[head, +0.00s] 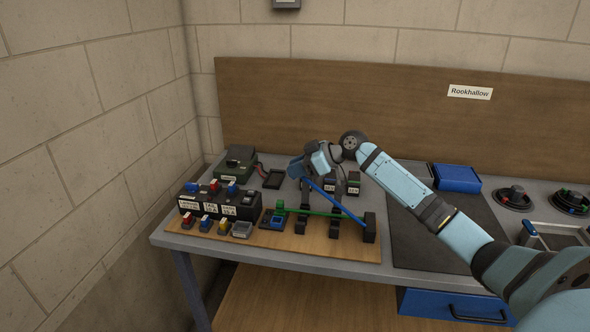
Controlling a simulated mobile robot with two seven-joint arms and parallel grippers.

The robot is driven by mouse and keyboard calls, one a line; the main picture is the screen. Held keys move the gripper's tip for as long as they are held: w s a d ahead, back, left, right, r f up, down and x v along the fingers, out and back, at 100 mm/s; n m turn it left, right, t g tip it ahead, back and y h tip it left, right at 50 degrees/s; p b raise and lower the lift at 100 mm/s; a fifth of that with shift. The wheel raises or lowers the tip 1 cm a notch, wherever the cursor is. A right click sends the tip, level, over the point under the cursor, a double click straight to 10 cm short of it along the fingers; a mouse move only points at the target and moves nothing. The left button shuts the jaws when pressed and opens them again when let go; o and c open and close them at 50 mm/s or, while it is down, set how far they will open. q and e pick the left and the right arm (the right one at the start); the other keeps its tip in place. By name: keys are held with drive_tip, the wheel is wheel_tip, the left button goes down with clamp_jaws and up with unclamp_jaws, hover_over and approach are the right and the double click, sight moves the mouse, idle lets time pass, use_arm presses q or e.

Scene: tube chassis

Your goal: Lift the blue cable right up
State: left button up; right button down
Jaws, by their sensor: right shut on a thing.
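The blue cable (337,202) shows in the head view as a straight slanting line. Its upper left end is at my right gripper (304,178), and its lower right end is at a black block (369,228) on the wooden board. My right gripper is shut on the blue cable's raised left end, above the board. A blue piece (296,168) shows beside the gripper. The exact grip is small and partly hidden by the gripper. My left gripper is not in view.
A green cable (318,212) runs across the wooden board (265,238) below the blue one, among several black holders. Black battery-like boxes (220,203) and small coloured connectors stand at left. A dark mat (410,245) lies clear at right, near a blue box (457,178).

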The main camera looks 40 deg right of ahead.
drive_tip(key=shift+r, duration=0.2)
drive_tip(key=c, duration=1.3)
unclamp_jaws()
drive_tip(key=shift+o, duration=0.3)
drive_tip(key=shift+s+d, duration=0.1)
drive_tip(key=shift+s, duration=0.05)
drive_tip(key=shift+s+d+r, duration=0.1)
drive_tip(key=shift+s+d, duration=0.05)
drive_tip(key=shift+d, duration=0.1)
drive_tip(key=b+v, duration=0.1)
drive_tip(key=v, duration=1.2)
drive_tip(key=shift+s+b, duration=0.2)
drive_tip(key=shift+b, duration=0.2)
drive_tip(key=shift+r, duration=0.1)
